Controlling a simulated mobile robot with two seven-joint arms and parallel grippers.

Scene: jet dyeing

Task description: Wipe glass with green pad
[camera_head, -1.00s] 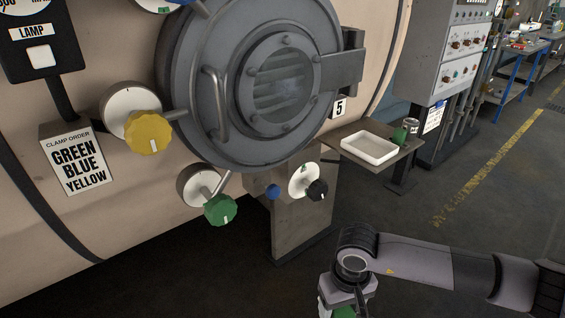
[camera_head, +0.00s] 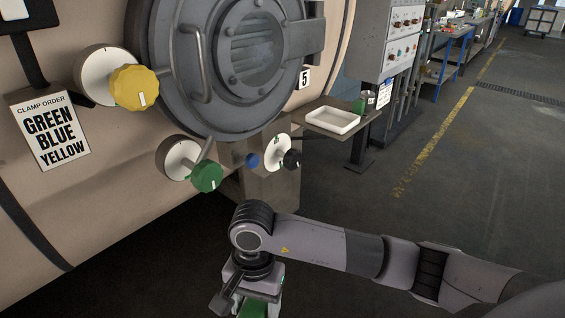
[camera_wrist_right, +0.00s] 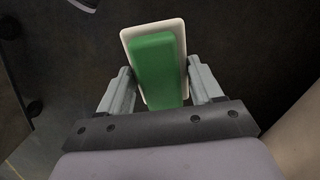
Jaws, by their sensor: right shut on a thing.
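The glass (camera_head: 253,55) is the round barred window in the grey machine door (camera_head: 172,75) at the top of the head view. A green pad (camera_wrist_right: 155,68) with a white backing sits between the fingers of my right gripper (camera_wrist_right: 160,88), which is shut on it. The pad (camera_head: 253,309) also shows at the bottom edge of the head view, partly cut off. My right gripper hangs low, below and apart from the door and its glass. My left gripper is not in view.
A white tray (camera_head: 333,119) and a green object (camera_head: 359,105) stand on a side shelf (camera_head: 309,116). The floor at right is open.

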